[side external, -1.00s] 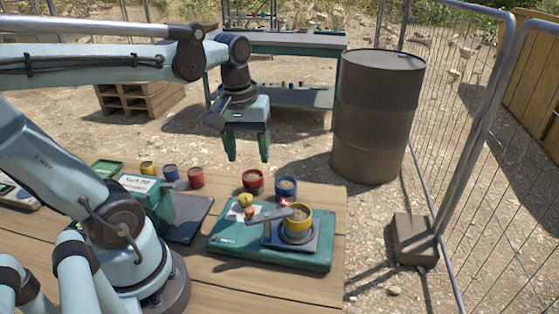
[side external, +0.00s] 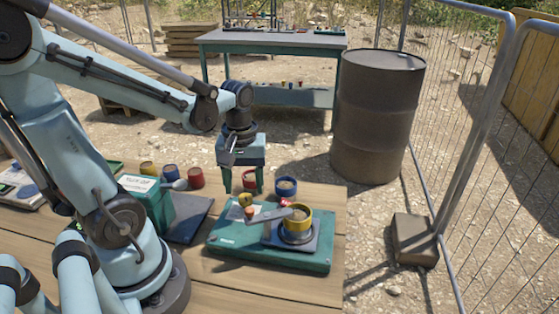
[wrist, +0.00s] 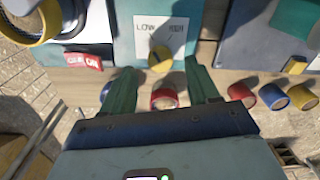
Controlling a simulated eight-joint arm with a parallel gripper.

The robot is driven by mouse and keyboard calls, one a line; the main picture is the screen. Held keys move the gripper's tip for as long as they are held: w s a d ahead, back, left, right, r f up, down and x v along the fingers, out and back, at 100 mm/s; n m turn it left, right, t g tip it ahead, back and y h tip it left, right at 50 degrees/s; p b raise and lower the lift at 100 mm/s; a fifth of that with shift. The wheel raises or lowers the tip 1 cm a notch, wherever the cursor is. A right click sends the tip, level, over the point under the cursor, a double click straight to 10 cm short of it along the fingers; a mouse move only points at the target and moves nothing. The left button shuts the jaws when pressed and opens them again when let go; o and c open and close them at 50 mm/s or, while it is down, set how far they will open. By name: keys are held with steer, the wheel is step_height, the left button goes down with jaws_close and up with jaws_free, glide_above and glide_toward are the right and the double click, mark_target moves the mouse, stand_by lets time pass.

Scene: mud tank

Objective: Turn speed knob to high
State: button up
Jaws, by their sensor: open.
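The yellow speed knob (side external: 245,199) sits on the teal mixer base (side external: 225,240), by a white label (side external: 238,214). In the wrist view the yellow knob (wrist: 160,58) stands at the edge of the white label marked LOW and HIGH (wrist: 162,36); which way it points is not clear. My gripper (side external: 241,190) hangs fingers down behind the knob, around the level of the red cup. It is open and empty. In the wrist view my fingertips (wrist: 159,68) are spread to either side of the knob's line. I cannot tell how high they are above the knob.
A red cup (wrist: 163,99) shows between my fingers, with a blue cup (side external: 286,187) close by. A teal box (side external: 147,205) stands to the left.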

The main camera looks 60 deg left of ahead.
mark_target(245, 200)
steer(key=shift+f, duration=1.45)
steer(key=shift+c, duration=0.4)
steer(key=c, duration=1)
